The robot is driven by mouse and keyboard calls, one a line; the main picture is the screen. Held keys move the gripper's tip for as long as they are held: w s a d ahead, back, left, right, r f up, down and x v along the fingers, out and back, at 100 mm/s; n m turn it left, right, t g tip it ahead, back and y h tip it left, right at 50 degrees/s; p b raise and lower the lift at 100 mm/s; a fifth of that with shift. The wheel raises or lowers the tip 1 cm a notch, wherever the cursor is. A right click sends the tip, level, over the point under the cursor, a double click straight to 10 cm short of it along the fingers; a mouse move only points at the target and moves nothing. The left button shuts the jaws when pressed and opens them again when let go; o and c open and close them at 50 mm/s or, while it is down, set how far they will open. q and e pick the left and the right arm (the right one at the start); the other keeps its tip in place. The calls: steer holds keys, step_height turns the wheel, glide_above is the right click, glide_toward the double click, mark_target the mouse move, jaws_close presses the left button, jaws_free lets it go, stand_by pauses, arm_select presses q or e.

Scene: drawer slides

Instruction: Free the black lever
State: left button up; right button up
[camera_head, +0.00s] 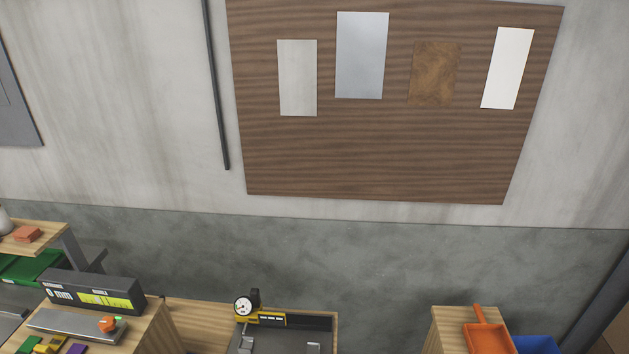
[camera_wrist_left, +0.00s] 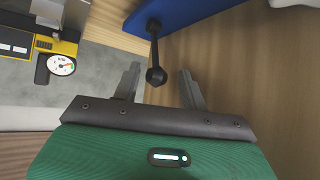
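The black lever (camera_wrist_left: 154,50) shows in the left wrist view as a thin rod with a round ball (camera_wrist_left: 156,76) at its end. Its far end meets a blue part (camera_wrist_left: 180,14) at the top. My left gripper (camera_wrist_left: 160,70) is open, with one finger on each side of the ball. I see a gap on both sides; whether the ball lies between the fingertips or beyond them I cannot tell. I do not make out the lever in the head view. My right gripper is not in view.
A dial gauge (camera_head: 243,306) stands on a bench at bottom centre; a dial also shows in the left wrist view (camera_wrist_left: 61,65). A digital readout (camera_head: 92,292) sits at left. An orange tray (camera_head: 488,339) and a blue bin (camera_head: 536,345) are at right. A wooden board (camera_head: 400,140) hangs behind.

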arm_select(q)
steer(key=shift+w+d+r, duration=0.1)
stand_by(0.3)
steer(key=shift+d+r+p, duration=0.1)
steer(key=shift+r+p, duration=0.15)
steer(key=shift+p, duration=0.1)
steer(key=p+v, duration=0.3)
steer(key=v, duration=0.2)
steer(key=shift+s+p, duration=0.35)
steer(key=shift+p, duration=0.05)
steer(key=shift+d, duration=0.1)
